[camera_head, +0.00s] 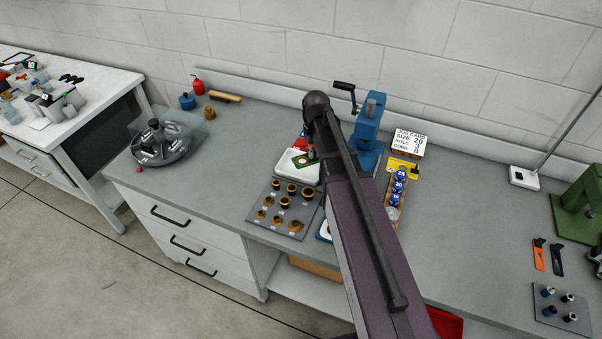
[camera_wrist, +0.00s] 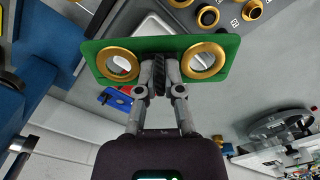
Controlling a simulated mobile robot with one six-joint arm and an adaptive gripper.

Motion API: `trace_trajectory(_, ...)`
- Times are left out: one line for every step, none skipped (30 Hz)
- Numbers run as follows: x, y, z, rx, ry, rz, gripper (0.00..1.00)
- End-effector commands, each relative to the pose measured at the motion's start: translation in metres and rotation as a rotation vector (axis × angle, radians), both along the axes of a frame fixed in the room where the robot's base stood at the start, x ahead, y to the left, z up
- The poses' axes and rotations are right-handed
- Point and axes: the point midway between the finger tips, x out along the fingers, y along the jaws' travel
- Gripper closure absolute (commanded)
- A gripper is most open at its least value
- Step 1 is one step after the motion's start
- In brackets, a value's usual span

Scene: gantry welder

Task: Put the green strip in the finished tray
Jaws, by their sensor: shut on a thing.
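My gripper (camera_wrist: 160,68) is shut on the green strip (camera_wrist: 160,45), which carries two gold rings, one on either side of my fingers. The tray (camera_wrist: 150,26) also shows behind the strip in the wrist view. I see no label naming it the finished tray. I cannot tell whether the strip touches it.
A grey board with gold and black rings (camera_head: 267,200) lies in front of the tray. A blue press (camera_head: 369,125) stands to its right, beside a wooden rack of blue bobbins (camera_head: 396,188). A red and blue piece (camera_wrist: 116,98) lies behind the tray. The bench left of the tray is mostly clear.

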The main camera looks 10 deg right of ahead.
Motion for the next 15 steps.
trace_trajectory(0.013, 0.002, -0.009, 0.0, 0.0, -0.056, 1.0)
trace_trajectory(0.017, 0.002, -0.011, 0.0, 0.0, -0.094, 1.0)
trace_trajectory(0.024, 0.004, -0.014, 0.0, 0.0, -0.145, 1.0)
trace_trajectory(0.029, 0.004, -0.017, 0.0, 0.0, -0.182, 1.0)
trace_trajectory(0.033, 0.005, -0.019, 0.0, 0.0, -0.219, 1.0)
trace_trajectory(0.04, 0.007, -0.023, 0.0, 0.0, -0.27, 1.0)
trace_trajectory(0.044, 0.008, -0.025, 0.0, 0.0, -0.308, 1.0)
trace_trajectory(0.049, 0.008, -0.027, 0.0, 0.0, -0.346, 1.0)
trace_trajectory(0.056, 0.01, -0.031, 0.0, 0.0, -0.396, 1.0)
trace_trajectory(0.06, 0.011, -0.033, 0.0, 0.0, -0.434, 1.0)
trace_trajectory(0.065, 0.011, -0.035, 0.0, 0.0, -0.471, 1.0)
trace_trajectory(0.071, 0.013, -0.038, 0.0, 0.0, -0.517, 1.0)
trace_trajectory(0.075, 0.013, -0.04, 0.0, 0.0, -0.551, 1.0)
trace_trajectory(0.078, 0.014, -0.042, 0.0, 0.0, -0.584, 1.0)
trace_trajectory(0.083, 0.015, -0.044, 0.0, 0.0, -0.624, 1.0)
